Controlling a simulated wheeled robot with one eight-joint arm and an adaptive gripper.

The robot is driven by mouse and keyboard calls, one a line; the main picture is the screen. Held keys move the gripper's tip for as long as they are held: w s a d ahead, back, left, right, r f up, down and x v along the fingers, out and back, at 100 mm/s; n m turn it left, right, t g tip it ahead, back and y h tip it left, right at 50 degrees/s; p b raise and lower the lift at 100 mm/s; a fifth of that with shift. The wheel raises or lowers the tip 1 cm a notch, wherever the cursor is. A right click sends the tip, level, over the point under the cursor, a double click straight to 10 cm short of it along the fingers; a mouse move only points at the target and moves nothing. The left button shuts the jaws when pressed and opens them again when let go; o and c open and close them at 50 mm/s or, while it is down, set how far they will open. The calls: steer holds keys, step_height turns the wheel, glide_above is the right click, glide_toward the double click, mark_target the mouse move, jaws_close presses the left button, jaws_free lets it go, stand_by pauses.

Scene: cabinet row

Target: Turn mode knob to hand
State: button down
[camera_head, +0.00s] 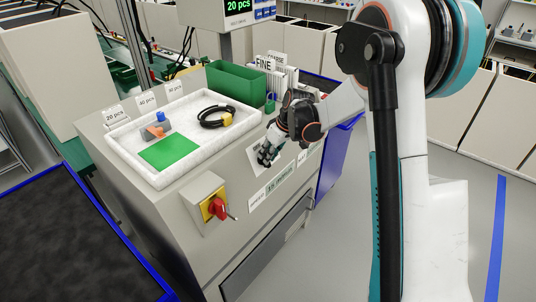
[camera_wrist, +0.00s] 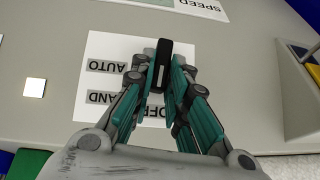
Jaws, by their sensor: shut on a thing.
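The mode knob (camera_wrist: 161,52) is a black bar knob with a white mark. It stands upright in the wrist picture on a white plate (camera_wrist: 105,46), with the mark toward the OFF label (camera_wrist: 157,112). The AUTO label (camera_wrist: 107,67) and the partly covered HAND label (camera_wrist: 106,98) lie to its left, all upside down. My gripper (camera_wrist: 164,76) is shut on the knob, one teal finger on each side. In the head view my gripper (camera_head: 268,153) is at the cabinet's front panel and hides the knob.
A red and yellow switch (camera_head: 215,207) juts from the cabinet front, left of my gripper. A white tray (camera_head: 120,139) and a green bin (camera_head: 235,82) sit on top. A SPEED label (camera_wrist: 198,8) is near the knob plate.

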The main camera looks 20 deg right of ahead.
steer(key=shift+w+d+f+m+g+y+b, duration=0.15)
steer(key=shift+d+m+g+y+b, duration=0.15)
steer(key=shift+m+y, duration=0.5)
steer(key=shift+d+f+m+g+y+b, duration=0.15)
steer(key=shift+m+g+y, duration=0.3)
steer(key=shift+m+y, duration=0.3)
steer(key=shift+w+d+f+m+g+y+b, duration=0.15)
steer(key=shift+d+m+g+y+b, duration=0.15)
steer(key=shift+m+y, duration=0.5)
steer(key=shift+y, duration=0.25)
steer(key=c, duration=1.6)
jaws_free()
steer(key=shift+a, duration=0.1)
steer(key=shift+o, duration=0.2)
steer(key=shift+r, duration=0.1)
steer(key=w+v, duration=0.1)
steer(key=v, duration=1)
steer(key=shift+s+d+r, duration=0.3)
steer(key=shift+s+d, duration=0.05)
steer(key=shift+s, duration=0.1)
